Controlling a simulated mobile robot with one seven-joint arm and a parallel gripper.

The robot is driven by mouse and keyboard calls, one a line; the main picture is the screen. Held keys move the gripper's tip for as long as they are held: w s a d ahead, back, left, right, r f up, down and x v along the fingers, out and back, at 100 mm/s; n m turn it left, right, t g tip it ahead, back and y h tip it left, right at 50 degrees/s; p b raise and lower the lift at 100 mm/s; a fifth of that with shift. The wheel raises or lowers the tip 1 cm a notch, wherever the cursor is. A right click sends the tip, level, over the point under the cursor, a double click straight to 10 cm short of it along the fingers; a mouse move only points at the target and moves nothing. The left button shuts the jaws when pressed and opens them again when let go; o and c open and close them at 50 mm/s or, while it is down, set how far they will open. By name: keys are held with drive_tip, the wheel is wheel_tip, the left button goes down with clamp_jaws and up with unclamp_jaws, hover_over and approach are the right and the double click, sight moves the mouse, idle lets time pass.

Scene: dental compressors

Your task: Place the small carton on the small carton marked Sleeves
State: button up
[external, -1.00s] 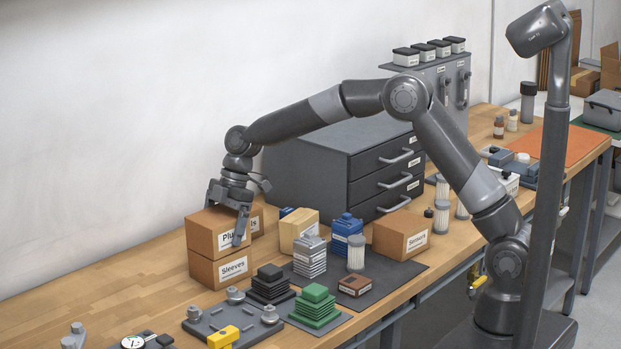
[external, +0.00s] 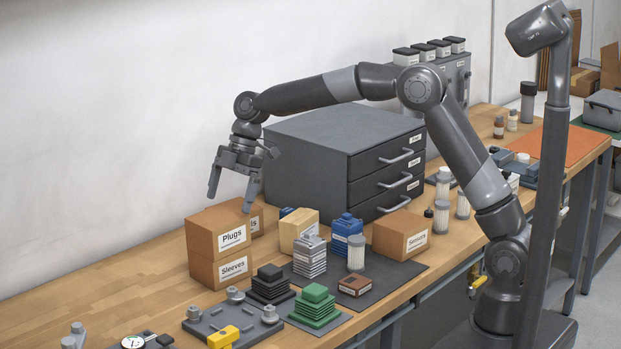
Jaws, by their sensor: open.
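A small brown carton labelled Plugs (external: 206,233) rests on top of the small carton marked Sleeves (external: 207,272). The two are stacked, with edges closely lined up, near the wall side of the bench. My gripper (external: 231,205) is open and empty, above the Plugs carton, its fingers pointing down. The finger on the right hangs close to the carton's top rear edge; I cannot tell whether it clears it fully. Another brown carton (external: 258,222), its label partly hidden, stands behind the stack.
A grey drawer cabinet (external: 310,146) stands behind my gripper. Another brown carton (external: 388,235) sits on the dark mat to the right, near filters and stacked plates. A grey fixture plate (external: 215,322) lies in front. The bench (external: 110,270) left of the stack is clear.

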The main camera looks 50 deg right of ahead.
drive_tip(key=s+d+r+m+t+h, duration=0.2)
drive_tip(key=s+d+r+m, duration=0.3)
drive_tip(key=s+d, duration=0.4)
drive_tip(key=s+d+r+m+t+h, duration=0.1)
drive_tip(key=s+d+r+m, duration=0.3)
drive_tip(key=s+d+r, duration=0.35)
drive_tip(key=s+d+f+m+t, duration=0.1)
drive_tip(key=s+d+f+m, duration=0.1)
drive_tip(key=s, duration=0.4)
drive_tip(key=s+d+f+m+h, duration=0.1)
drive_tip(key=s+d+f+m, duration=0.1)
drive_tip(key=s+d+m, duration=0.2)
drive_tip(key=s+d+f+m+t, duration=0.1)
drive_tip(key=s+d, duration=0.4)
drive_tip(key=s, duration=0.5)
drive_tip(key=shift+s+d+f+m+t+h, duration=0.15)
drive_tip(key=shift+d+f+m+t+h, duration=0.15)
drive_tip(key=shift+f+m, duration=0.65)
drive_tip(key=shift+r, duration=0.1)
